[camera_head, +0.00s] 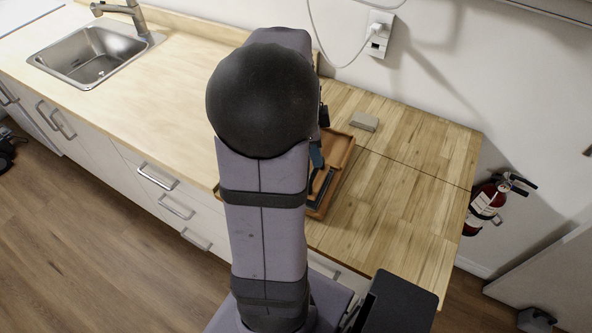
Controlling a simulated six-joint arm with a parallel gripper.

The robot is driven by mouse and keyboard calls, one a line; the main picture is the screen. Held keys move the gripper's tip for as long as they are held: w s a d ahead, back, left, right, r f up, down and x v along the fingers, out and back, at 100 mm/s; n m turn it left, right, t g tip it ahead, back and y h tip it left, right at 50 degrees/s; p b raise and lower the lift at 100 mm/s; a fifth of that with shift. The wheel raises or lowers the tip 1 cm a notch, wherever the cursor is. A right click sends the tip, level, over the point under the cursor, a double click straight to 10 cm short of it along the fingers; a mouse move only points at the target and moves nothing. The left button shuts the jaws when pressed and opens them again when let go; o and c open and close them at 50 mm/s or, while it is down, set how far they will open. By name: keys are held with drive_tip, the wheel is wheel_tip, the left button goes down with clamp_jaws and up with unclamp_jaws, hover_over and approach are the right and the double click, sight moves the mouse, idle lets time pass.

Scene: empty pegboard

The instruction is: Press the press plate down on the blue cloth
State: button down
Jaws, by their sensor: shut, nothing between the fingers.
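A wooden tray (344,158) with a raised rim sits on the wooden worktop, partly hidden behind my arm. A small blue patch (316,156), which may be the blue cloth, shows inside it right beside my arm. A flat grey-beige block (364,122) lies on the worktop behind and to the right of the tray. It may be the press plate, but I cannot tell for sure. My gripper is hidden behind my own arm, so its place relative to the tray, cloth and block cannot be seen.
A dark piece (322,187) lies in the near part of the tray. The wooden worktop (415,185) right of the tray is clear. A sink (92,58) is at the far left, a wall socket (379,32) behind, and a fire extinguisher (483,205) at the right.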

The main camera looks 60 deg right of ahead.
drive_tip(key=shift+f+b, duration=0.5)
drive_tip(key=shift+f, duration=0.15)
drive_tip(key=shift+a+f, duration=0.1)
drive_tip(key=shift+f, duration=0.05)
idle(7.2)
